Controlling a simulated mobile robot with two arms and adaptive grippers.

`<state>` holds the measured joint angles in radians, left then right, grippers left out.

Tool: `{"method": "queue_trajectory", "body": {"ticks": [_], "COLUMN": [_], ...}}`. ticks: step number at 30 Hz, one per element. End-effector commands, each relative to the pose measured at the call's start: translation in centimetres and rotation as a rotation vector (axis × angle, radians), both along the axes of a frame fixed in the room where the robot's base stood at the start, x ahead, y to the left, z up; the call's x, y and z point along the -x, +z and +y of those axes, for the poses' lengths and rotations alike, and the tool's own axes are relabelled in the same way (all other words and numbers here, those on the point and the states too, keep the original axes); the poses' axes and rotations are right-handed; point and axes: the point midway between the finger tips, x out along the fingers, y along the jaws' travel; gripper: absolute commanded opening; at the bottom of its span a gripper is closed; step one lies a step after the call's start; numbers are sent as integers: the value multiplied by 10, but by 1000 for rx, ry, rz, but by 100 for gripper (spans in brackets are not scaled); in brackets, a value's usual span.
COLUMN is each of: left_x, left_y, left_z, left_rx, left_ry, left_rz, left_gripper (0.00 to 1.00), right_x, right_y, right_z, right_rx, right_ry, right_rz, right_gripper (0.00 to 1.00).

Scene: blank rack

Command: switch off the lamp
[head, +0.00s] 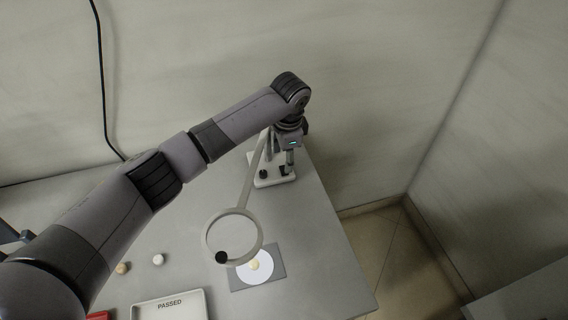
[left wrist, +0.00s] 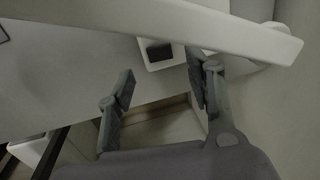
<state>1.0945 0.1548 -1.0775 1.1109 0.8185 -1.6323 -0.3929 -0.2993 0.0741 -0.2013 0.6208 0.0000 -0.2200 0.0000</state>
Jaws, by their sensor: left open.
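The lamp has a pale ring-shaped head (head: 207,238), a long slanting arm and a white base (head: 262,183) near the table's far right corner. My left gripper (head: 289,171) is over the base, pointing down, and partly covers it. In the left wrist view the open fingers (left wrist: 160,78) are apart with nothing between them. A dark rectangular switch (left wrist: 159,53) on the white base shows just beyond the fingertips. The lamp's pale arm (left wrist: 215,28) crosses the top of that view. I cannot tell whether the fingers touch the base. My right gripper is not in view.
On the grey table (head: 320,255), a bright white disc with a small yellowish ball (head: 254,265) lies on a dark grey mat (head: 277,257). A white PASSED tray (head: 140,312) and two small balls are nearer left. Walls stand behind and right.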

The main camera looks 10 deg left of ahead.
Motion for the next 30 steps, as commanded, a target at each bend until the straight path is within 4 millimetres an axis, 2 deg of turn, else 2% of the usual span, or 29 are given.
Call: {"method": "queue_trajectory", "body": {"ticks": [3,10,20,30], "left_x": [-3,-6,-7,-7], "left_y": [-22,-47,-51,-51], "left_z": [1,3,3,3], "left_rx": [-1,0,1,0], "left_ry": [0,1,0,0], "left_rz": [3,1,0,0], "left_gripper": [48,48,48,27], "right_x": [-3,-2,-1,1], "right_y": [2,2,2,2], "right_z": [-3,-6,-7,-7], "right_rx": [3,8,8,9], "right_ry": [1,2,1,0], "right_rz": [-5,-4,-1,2], "right_gripper": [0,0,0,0]}}
